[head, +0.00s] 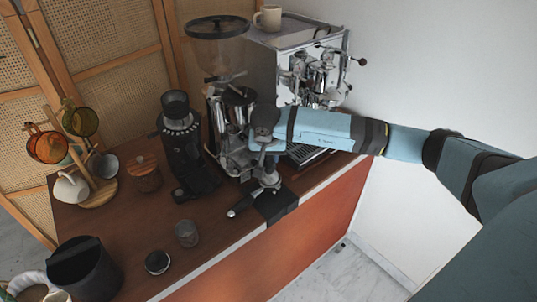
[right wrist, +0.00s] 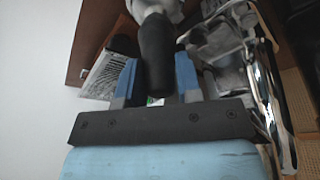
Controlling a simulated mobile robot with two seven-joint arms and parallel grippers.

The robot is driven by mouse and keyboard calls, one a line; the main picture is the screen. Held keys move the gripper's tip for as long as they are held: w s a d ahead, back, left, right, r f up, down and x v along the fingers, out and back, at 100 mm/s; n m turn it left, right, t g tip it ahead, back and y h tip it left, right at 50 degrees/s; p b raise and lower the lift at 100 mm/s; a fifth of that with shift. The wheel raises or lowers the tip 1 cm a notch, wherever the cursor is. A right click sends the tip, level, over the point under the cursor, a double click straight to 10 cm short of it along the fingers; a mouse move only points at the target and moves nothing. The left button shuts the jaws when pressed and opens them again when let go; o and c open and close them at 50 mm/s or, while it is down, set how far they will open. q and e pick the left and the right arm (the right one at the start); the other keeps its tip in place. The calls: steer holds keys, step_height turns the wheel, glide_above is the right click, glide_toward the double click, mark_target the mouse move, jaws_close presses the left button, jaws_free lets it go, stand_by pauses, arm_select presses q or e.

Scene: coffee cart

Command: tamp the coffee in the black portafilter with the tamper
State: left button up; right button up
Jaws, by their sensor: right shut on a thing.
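My right gripper (head: 264,144) is above the black mat (head: 281,209) near the counter's front edge. It is shut on the tamper, whose dark rounded handle (right wrist: 155,52) sits between the blue fingers in the right wrist view, with a silvery part beyond it. In the head view the portafilter (head: 268,181) is directly below the gripper at the mat, its handle (head: 239,209) pointing to the lower left. The tamper's lower end is close to the basket; whether it touches the coffee cannot be told. The coffee is hidden. My left gripper is not in view.
The espresso machine (head: 300,65) and a grinder with a hopper (head: 217,52) stand behind. A smaller black grinder (head: 182,150) stands left. A grey cylinder (head: 187,233), a round dark item (head: 157,262) and a black bin (head: 88,268) are front left. Cups hang on a rack (head: 98,192).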

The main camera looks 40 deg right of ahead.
steer(key=shift+f+b, duration=0.5)
steer(key=shift+f, duration=0.05)
stand_by(0.4)
steer(key=shift+s+f+b, duration=0.1)
steer(key=shift+f+b, duration=0.1)
steer(key=shift+b, duration=0.35)
stand_by(1.9)
steer(key=shift+r, duration=0.2)
steer(key=shift+r, duration=0.3)
steer(key=shift+r+p, duration=0.5)
steer(key=shift+r, duration=0.6)
steer(key=shift+r, duration=0.1)
steer(key=shift+r+p, duration=1.05)
steer(key=shift+r, duration=1.35)
